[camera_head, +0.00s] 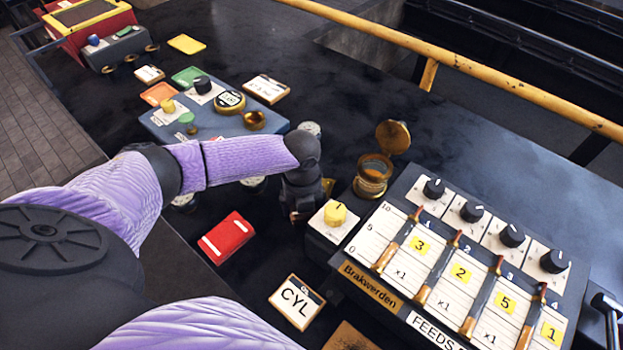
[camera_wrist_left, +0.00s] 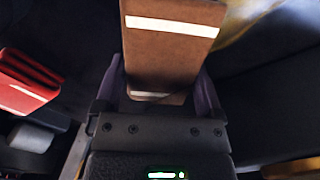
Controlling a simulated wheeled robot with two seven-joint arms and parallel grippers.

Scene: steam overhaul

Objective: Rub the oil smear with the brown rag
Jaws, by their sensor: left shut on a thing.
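My left gripper (camera_head: 297,212) points down at the middle of the table, left of the yellow knob. In the left wrist view its two fingers (camera_wrist_left: 158,92) are shut on the brown rag (camera_wrist_left: 170,50), a folded brown piece with white stripes. In the head view the rag is mostly hidden by the gripper. I cannot clearly make out the oil smear; a blurred yellowish patch (camera_wrist_left: 245,22) shows beyond the rag in the left wrist view. Whether the rag touches the table I cannot tell. My right gripper is out of view.
A red folded piece (camera_head: 227,237) lies left of the gripper. A yellow knob (camera_head: 335,213), an open brass cup (camera_head: 373,176) and a panel with sliders (camera_head: 455,270) stand to the right. A blue-grey box (camera_head: 225,128) is behind. A CYL card (camera_head: 297,302) lies in front.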

